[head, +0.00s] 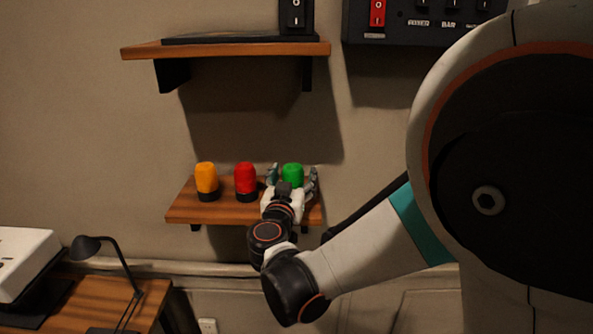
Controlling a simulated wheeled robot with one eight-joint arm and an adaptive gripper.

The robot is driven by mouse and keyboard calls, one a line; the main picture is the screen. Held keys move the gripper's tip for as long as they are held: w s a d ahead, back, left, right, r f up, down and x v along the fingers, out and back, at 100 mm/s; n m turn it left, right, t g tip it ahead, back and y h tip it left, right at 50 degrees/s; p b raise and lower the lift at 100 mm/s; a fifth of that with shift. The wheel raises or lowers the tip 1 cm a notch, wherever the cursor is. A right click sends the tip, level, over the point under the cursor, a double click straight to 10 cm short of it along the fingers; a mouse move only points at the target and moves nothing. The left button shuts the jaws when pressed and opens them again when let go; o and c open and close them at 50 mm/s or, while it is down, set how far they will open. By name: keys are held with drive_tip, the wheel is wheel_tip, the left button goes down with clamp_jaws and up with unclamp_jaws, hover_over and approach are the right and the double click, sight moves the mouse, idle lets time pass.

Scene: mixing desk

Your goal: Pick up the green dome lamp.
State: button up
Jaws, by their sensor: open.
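The green dome lamp (293,173) stands upright at the right end of the lower wooden shelf (236,213). Its lower part is hidden behind my gripper. My gripper (292,177) is open at the lamp, with one finger showing to the left of the green dome and one to the right. From this view I cannot tell whether the fingers touch the lamp.
A red dome lamp (245,178) stands just left of my gripper, and an orange one (206,179) farther left. An upper shelf (226,49) hangs above, with clear space between. A desk lamp (108,255) and white box (22,258) are at lower left.

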drive_tip(key=shift+w, duration=0.1)
drive_tip(key=shift+s+r, duration=0.1)
drive_tip(key=shift+s, duration=0.15)
drive_tip(key=shift+c, duration=1.1)
drive_tip(key=shift+w, duration=0.15)
drive_tip(key=c, duration=0.9)
drive_tip(key=shift+c, duration=0.9)
drive_tip(key=shift+r, duration=0.1)
